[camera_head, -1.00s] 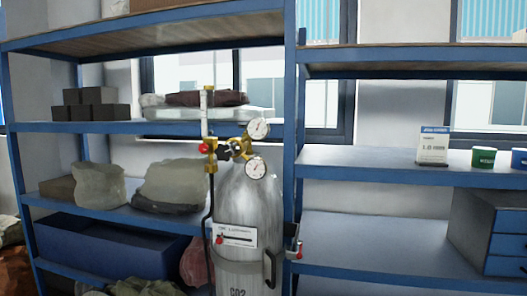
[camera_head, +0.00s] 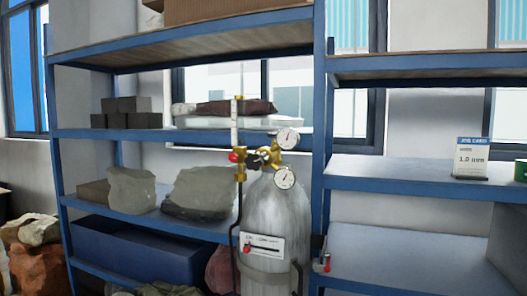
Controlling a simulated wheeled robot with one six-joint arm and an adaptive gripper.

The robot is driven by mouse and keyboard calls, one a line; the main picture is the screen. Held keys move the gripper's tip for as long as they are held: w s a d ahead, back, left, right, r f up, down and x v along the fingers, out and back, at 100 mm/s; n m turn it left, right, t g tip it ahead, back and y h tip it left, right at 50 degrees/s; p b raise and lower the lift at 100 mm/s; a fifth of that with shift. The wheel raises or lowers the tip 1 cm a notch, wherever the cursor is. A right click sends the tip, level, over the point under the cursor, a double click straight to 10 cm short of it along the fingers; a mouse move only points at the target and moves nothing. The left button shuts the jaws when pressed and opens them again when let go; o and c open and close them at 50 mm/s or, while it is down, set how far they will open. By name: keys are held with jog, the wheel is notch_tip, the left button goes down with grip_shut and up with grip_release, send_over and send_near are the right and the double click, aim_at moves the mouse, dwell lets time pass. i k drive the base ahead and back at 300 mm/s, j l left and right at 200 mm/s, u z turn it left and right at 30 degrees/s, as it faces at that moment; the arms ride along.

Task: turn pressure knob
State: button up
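A silver gas cylinder (camera_head: 276,222) stands upright in front of the blue shelves, near the middle of the view. A brass regulator (camera_head: 271,158) sits on its top, with two round white gauges, an upper one (camera_head: 288,138) and a lower one (camera_head: 285,178). A dark knob (camera_head: 257,161) is at the regulator's middle, and a small red knob (camera_head: 233,157) is at its left, below a white upright tube (camera_head: 235,122). I cannot tell which of these is the pressure knob. My gripper is not in view.
Blue shelving (camera_head: 193,133) stands close behind the cylinder, with dark blocks (camera_head: 126,119) and grey sacks (camera_head: 198,194) on it. A job card (camera_head: 471,158) stands on the right shelf. A black hose (camera_head: 234,250) runs down the cylinder's left side. A red-handled clamp (camera_head: 326,263) is at the right post.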

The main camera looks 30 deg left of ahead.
aim_at(253, 161)
jog(key=u, duration=1)
jog(key=i+u, duration=0.45)
jog(key=u, duration=0.15)
